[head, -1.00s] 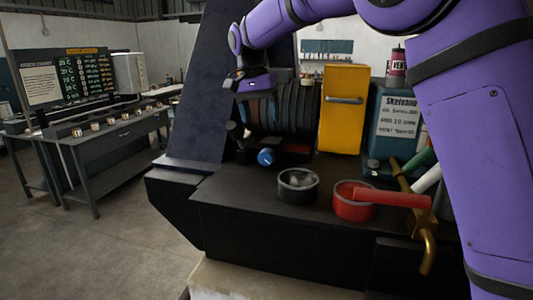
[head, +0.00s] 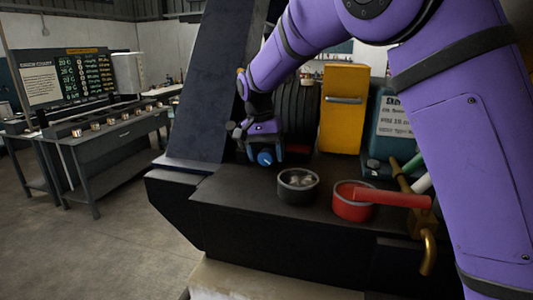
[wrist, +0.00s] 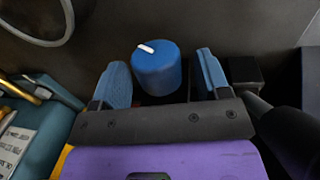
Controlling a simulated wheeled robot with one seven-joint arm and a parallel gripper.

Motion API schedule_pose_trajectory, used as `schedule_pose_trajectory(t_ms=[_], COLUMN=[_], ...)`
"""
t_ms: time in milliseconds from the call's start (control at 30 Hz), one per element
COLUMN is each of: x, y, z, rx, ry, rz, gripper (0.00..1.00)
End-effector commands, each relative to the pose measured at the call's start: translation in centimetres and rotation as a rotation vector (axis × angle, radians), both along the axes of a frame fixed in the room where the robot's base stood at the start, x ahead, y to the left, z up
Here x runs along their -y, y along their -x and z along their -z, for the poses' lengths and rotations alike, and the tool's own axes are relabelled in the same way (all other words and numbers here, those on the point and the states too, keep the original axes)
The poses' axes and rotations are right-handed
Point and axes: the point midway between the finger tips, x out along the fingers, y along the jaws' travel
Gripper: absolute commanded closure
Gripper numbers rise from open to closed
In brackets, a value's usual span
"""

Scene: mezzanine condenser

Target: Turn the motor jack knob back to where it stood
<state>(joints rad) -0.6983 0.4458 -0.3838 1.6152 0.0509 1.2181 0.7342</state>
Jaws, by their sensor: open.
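The motor jack knob (wrist: 160,74) is a blue cylinder with a white mark on its top, toward the left side of the top in the wrist view. In the head view the blue knob (head: 265,158) sits low at the front of the dark ribbed motor (head: 299,110). My gripper (wrist: 163,70) is open, with one blue finger on each side of the knob and a visible gap on both sides. In the head view my gripper (head: 264,145) is right at the knob, partly covering its surroundings.
A dark bowl with pale pieces (head: 297,187) and a red cup with a red handle (head: 352,207) stand on the black bench, right of the knob. A yellow box (head: 343,108) stands behind. A dark slanted panel (head: 208,90) rises on the left.

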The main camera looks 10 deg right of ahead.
Motion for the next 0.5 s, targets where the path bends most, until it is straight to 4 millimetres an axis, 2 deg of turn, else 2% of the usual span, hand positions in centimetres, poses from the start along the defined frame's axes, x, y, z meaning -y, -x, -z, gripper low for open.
schedule_pose_trajectory(t_ms=[133, 333, 367, 500], x=[0.01, 0.01, 0.01, 0.03], y=[0.0, -0.01, -0.01, -0.01], z=[-0.01, -0.03, -0.03, -0.04], rx=[0.0, 0.0, 0.0, 0.001], ry=[0.0, 0.0, 0.0, -0.003], rz=[0.0, 0.0, 0.0, 0.0], gripper=[0.31, 0.77, 0.8, 0.8])
